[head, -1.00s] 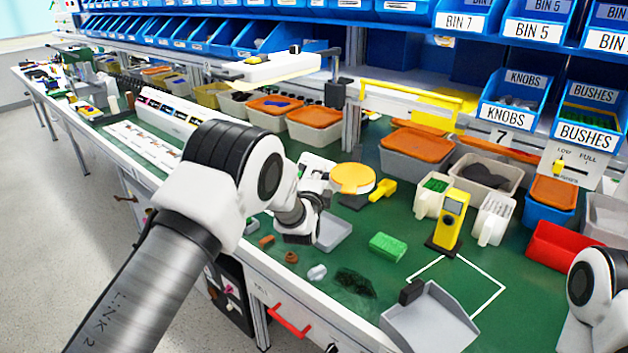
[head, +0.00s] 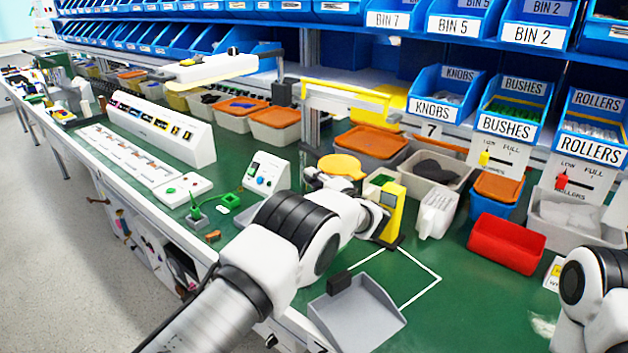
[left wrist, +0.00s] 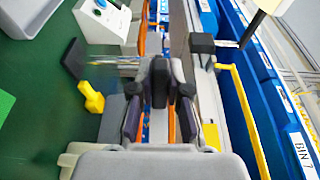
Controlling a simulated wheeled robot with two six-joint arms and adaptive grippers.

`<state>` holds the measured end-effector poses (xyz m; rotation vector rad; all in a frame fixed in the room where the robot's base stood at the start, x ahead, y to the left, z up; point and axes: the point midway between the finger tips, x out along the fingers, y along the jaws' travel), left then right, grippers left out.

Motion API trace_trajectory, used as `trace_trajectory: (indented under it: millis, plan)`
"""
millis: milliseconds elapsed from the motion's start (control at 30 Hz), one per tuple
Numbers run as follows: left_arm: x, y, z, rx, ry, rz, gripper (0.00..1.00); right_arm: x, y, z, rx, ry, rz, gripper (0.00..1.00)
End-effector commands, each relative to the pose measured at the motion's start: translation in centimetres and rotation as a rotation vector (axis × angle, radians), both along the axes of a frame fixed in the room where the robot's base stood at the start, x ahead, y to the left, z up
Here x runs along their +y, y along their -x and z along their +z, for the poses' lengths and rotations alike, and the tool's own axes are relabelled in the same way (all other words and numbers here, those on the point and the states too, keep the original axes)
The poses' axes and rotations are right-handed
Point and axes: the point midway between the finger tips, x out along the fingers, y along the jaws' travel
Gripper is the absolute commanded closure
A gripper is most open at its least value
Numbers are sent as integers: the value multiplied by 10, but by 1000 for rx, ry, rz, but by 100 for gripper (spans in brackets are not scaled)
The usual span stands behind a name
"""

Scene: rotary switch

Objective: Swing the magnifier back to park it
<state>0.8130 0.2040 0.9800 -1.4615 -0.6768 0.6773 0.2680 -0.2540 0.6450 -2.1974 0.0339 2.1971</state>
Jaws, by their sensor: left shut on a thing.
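The magnifier's mount is not clear. My right arm shows at the lower right of the head view, but its gripper is out of frame.
A yellow handheld meter (head: 391,212) stands close to my left wrist. A grey tray (head: 390,325) lies in front, and a white control box (head: 267,172) is to the left. A white overhead lamp (head: 205,69) reaches over the back. Bins line the rear.

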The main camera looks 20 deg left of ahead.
Motion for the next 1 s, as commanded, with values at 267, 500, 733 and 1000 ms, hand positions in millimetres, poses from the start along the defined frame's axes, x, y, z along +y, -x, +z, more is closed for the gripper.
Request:
trace_trajectory:
  millis: [267,500,733,1000]
  plan:
    - [1,-1,-1,1,-1,40,100,0,0,-2,0,0,0,60]
    - [1,-1,0,1,-1,41,100,0,0,-2,0,0,0,60]
    - [1,-1,0,-1,-1,41,58,0,0,-2,0,0,0,60]
    - [1,-1,3,-1,0,40,58,0,0,-1,0,0,0,60]
